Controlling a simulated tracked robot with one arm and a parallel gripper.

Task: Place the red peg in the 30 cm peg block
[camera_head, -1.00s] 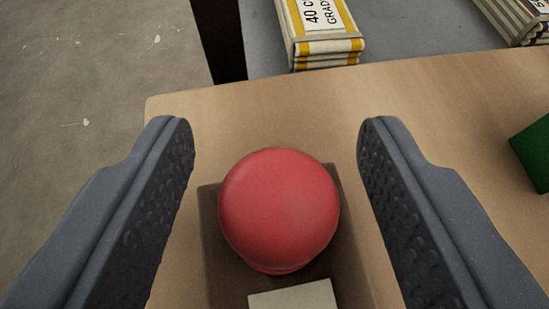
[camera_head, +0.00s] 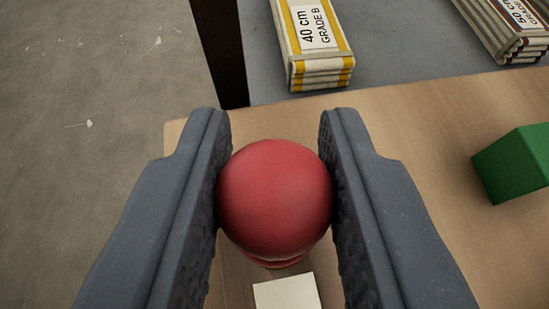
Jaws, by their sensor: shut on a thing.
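The red peg (camera_head: 274,198) shows its round ball-shaped head between the two fingers of my gripper (camera_head: 274,175). The fingers are shut on the head, one on its left side and one on its right. The lower part of the peg is mostly hidden under the head. A white label (camera_head: 287,293) lies just below the head in the picture. I cannot make out a 30 cm peg block in this view.
A wooden table top (camera_head: 420,130) lies beneath. A green block (camera_head: 515,165) sits on it at the right. Concrete floor (camera_head: 90,80) is at left.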

